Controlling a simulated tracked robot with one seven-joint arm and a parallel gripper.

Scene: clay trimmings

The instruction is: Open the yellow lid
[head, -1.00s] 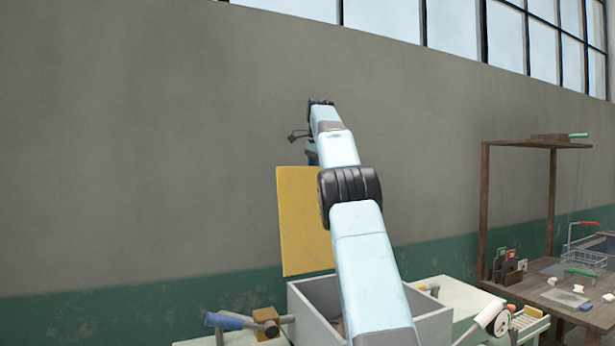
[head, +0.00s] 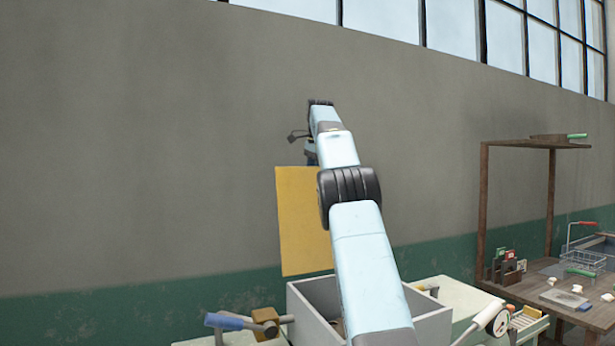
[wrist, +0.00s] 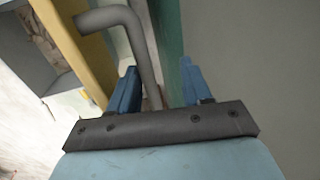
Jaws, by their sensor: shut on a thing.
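The yellow lid (head: 303,220) stands about upright in the head view, at the back of a grey box (head: 420,304) whose top is open. My arm covers part of the lid and box. In the wrist view the lid's yellow edge (wrist: 75,50) runs down the left, with a grey bent handle (wrist: 118,16) beside it. My gripper (wrist: 158,82) has its two blue fingers on either side of the handle and is shut on it. In the head view my gripper is mostly hidden behind my arm, near the lid's top edge.
A blue-handled tool (head: 228,322) lies left of the box, and a round dial (head: 499,322) stands to its right. A wooden bench with a shelf (head: 520,145) and a wire basket (head: 585,258) is farther right. The grey wall (head: 150,150) is behind.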

